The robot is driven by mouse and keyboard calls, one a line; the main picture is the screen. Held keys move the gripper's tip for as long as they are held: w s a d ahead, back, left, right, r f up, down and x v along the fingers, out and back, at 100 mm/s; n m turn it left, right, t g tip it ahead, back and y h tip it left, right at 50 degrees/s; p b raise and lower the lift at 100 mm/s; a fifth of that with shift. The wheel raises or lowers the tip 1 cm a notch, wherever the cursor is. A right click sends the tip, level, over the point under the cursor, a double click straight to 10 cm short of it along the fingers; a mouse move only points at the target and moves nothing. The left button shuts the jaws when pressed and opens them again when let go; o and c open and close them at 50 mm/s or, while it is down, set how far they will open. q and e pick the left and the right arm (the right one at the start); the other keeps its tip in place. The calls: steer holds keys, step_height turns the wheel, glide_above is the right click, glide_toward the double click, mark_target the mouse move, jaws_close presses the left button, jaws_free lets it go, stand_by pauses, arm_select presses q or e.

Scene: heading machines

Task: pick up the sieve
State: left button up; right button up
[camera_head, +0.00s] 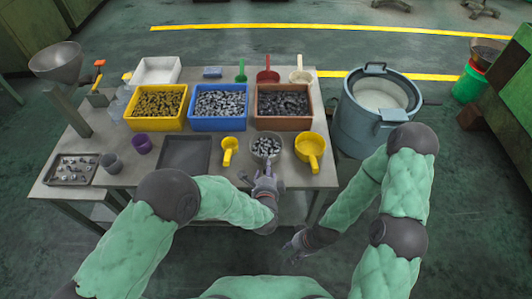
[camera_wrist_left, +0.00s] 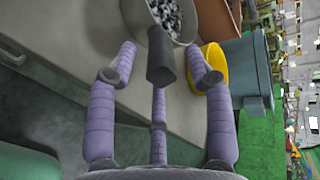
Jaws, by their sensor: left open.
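The sieve (camera_head: 266,145) looks like a round grey bowl with small metal pieces in it, near the table's front edge. Its rim and dark handle (camera_wrist_left: 161,58) show in the left wrist view, with the handle pointing towards my left gripper. My left gripper (camera_head: 266,178) is at the handle, just in front of the bowl. In the left wrist view its fingers (camera_wrist_left: 160,65) are spread, with the handle between them; I see no closed grip. My right gripper (camera_head: 296,243) hangs empty in front of the table, fingers apart.
A yellow scoop (camera_head: 311,147) stands right of the sieve, and a smaller yellow scoop (camera_head: 229,150) left of it. Behind are yellow (camera_head: 157,124), blue (camera_head: 218,125) and brown (camera_head: 284,124) bins of parts. A dark tray (camera_head: 186,152) lies left. A grey-blue drum (camera_head: 358,130) stands right of the table.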

arm_select(q)
steer(key=x, duration=0.1)
steer(key=b+x, duration=0.1)
steer(key=x, duration=0.1)
steer(key=shift+w+a+f+b, duration=0.2)
steer(key=shift+w+a+b, duration=0.05)
steer(key=shift+w+b, duration=0.15)
steer(key=shift+w+f, duration=0.1)
steer(key=shift+w, duration=0.3)
jaws_close()
steer(key=shift+r, duration=0.2)
